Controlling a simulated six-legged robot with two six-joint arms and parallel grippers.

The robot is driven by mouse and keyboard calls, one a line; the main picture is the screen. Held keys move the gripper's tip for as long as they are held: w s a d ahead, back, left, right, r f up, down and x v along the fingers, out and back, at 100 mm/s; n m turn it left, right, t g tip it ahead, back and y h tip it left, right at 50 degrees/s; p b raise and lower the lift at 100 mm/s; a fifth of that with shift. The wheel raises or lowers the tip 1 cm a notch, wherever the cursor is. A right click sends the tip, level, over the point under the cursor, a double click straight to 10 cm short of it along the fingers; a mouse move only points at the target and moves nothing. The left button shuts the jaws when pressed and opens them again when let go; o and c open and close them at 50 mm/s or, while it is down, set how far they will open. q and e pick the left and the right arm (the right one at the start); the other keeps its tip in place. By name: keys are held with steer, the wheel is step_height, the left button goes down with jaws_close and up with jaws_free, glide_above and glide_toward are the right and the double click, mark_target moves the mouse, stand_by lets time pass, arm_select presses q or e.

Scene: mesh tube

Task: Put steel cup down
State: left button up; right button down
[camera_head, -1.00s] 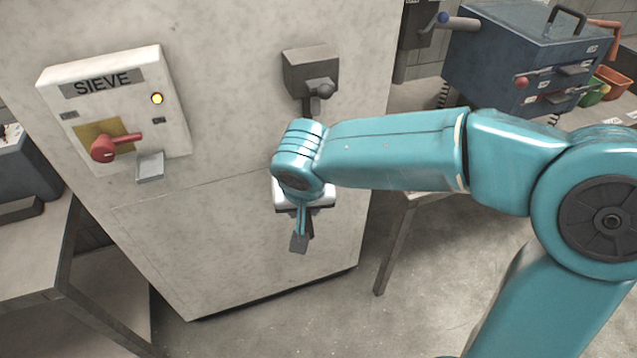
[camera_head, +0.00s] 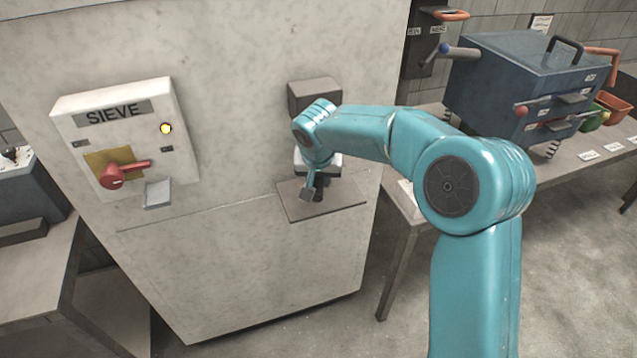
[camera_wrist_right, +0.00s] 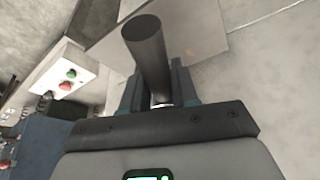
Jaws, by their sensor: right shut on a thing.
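My right gripper (camera_head: 313,192) hangs in front of the pale cabinet, over a flat grey shelf plate (camera_head: 345,201) below a dark box. In the right wrist view my right gripper (camera_wrist_right: 158,92) is shut on a dark grey cylinder, which I take for the steel cup (camera_wrist_right: 148,48). The cup stands out beyond the fingertips. In the head view only a small dark part shows by the fingers. I cannot tell whether it touches the plate. My left gripper is not in view.
A white SIEVE panel (camera_head: 125,140) with a red lever (camera_head: 120,177) is on the cabinet at left. The dark box (camera_head: 314,95) sits above the plate, partly behind my wrist. A blue machine (camera_head: 525,85) stands on the table at right.

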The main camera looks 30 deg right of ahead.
step_height(320, 180, down, 3)
steer(key=shift+r, duration=0.1)
steer(key=shift+w+f, duration=0.1)
steer(key=shift+f, duration=0.4)
steer(key=c, duration=0.9)
jaws_free()
steer(key=shift+o, duration=0.2)
steer(key=shift+r+p, duration=0.3)
steer(key=shift+r, duration=0.05)
steer(key=v, duration=1.2)
steer(key=shift+s+f+b, duration=0.1)
steer(key=shift+s+b, duration=0.1)
steer(key=shift+b, duration=0.15)
